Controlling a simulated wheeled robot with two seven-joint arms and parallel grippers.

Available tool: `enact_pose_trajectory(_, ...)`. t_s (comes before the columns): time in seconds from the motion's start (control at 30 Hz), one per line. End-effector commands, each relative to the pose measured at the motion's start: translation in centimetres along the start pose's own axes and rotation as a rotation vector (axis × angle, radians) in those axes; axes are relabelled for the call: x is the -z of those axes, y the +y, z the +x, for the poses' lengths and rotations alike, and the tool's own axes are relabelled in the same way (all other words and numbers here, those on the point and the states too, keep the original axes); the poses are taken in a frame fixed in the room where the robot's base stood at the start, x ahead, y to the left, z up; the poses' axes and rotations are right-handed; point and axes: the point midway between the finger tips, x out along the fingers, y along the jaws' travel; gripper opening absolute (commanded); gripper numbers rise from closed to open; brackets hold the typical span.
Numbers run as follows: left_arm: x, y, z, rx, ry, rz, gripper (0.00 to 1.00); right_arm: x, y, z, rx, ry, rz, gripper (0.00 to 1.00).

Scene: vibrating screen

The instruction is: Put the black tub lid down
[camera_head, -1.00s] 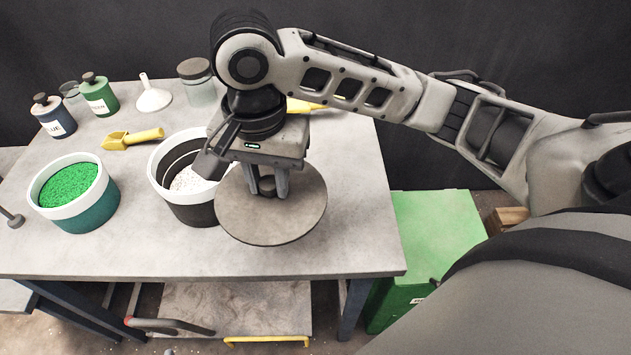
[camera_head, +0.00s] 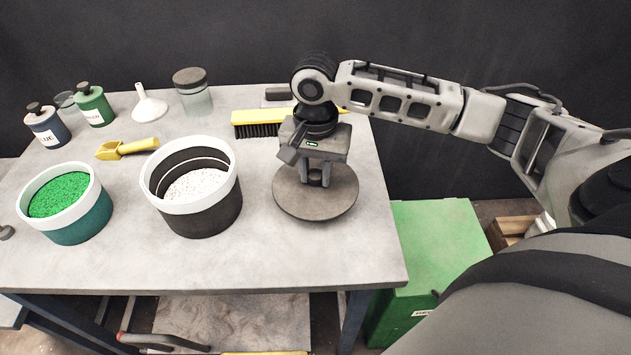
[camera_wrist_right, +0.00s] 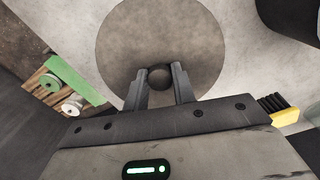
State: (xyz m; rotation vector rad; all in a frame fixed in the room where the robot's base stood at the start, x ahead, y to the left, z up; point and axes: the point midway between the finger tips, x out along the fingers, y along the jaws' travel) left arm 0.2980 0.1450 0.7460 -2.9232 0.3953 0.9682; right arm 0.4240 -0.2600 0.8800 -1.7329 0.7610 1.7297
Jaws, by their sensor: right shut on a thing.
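The black tub lid (camera_head: 315,204) is a round, dark grey-brown disc with a small knob, at the right part of the table. My right gripper (camera_head: 316,180) is above the lid, with its fingers on either side of the knob. In the right wrist view the lid (camera_wrist_right: 160,35) lies below my fingers, which hold the knob (camera_wrist_right: 160,77). Whether the lid touches the tabletop is hard to tell. The black tub (camera_head: 205,212) with a white rim stands open to the left of the lid, with white granules inside. My left gripper is not in view.
A teal tub (camera_head: 88,222) of green granules stands at the left. A yellow scoop (camera_head: 128,148), a funnel (camera_head: 150,104), a jar (camera_head: 193,95), bottles and a yellow brush (camera_head: 258,121) are farther back. The table front (camera_head: 270,255) is clear. A green bin (camera_head: 440,245) stands beyond the table's right edge.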

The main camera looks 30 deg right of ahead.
Motion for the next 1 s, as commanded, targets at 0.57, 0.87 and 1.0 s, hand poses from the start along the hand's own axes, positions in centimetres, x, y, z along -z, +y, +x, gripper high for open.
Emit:
enact_pose_trajectory(0.57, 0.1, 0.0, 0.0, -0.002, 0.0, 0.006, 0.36, -0.1, 0.0, 3.0, -0.001, 0.0, 0.0, 0.03)
enact_pose_trajectory(0.87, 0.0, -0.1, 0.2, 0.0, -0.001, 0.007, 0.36, -0.1, 0.0, 3.1, -0.001, 0.0, 0.0, 0.48)
enact_pose_trajectory(1.0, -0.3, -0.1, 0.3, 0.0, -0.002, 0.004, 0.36, -0.1, 0.0, 3.0, 0.0, 0.001, 0.0, 0.48)
